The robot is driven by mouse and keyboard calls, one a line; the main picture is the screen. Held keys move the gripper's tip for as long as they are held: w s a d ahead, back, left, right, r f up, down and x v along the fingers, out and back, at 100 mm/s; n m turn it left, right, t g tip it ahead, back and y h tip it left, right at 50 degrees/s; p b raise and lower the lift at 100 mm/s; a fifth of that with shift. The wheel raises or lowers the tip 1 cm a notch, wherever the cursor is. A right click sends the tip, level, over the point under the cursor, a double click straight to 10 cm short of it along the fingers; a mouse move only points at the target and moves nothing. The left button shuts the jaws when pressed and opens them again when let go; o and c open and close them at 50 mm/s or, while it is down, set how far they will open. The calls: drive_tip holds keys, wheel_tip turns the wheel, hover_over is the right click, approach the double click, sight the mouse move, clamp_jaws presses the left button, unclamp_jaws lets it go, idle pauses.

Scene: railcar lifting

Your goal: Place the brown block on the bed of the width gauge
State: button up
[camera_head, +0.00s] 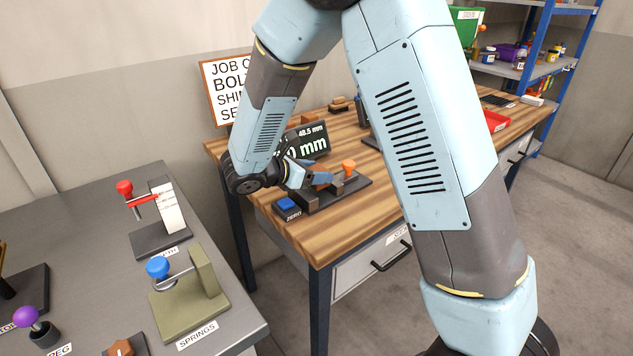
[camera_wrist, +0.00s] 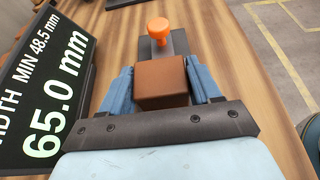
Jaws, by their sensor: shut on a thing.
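The brown block (camera_wrist: 161,82) is between the two blue fingers of my gripper (camera_wrist: 162,90), which is shut on it. In the head view my gripper (camera_head: 314,177) is low over the width gauge (camera_head: 350,187), a dark base with grey jaws, a blue ZERO button (camera_head: 287,204) and an orange knob (camera_head: 348,166). The orange knob also shows in the wrist view (camera_wrist: 158,28), just beyond the block. My gripper hides most of the bed, and I cannot tell whether the block touches it. The gauge's display (camera_wrist: 45,85) reads 65.0 mm, with MIN 48.5 mm.
The gauge stands on a wooden bench (camera_head: 375,200). Its display is close to the left of my gripper in the wrist view. A grey table (camera_head: 100,230) at the left holds other fixtures, including a red-knobbed one (camera_head: 160,215) and an olive springs fixture (camera_head: 190,300). A red tray (camera_head: 496,121) lies farther right.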

drive_tip(key=shift+f, duration=1.45)
drive_tip(key=shift+f, duration=0.15)
drive_tip(key=o, duration=1.1)
drive_tip(key=shift+o, duration=0.2)
drive_tip(key=v, duration=1.2)
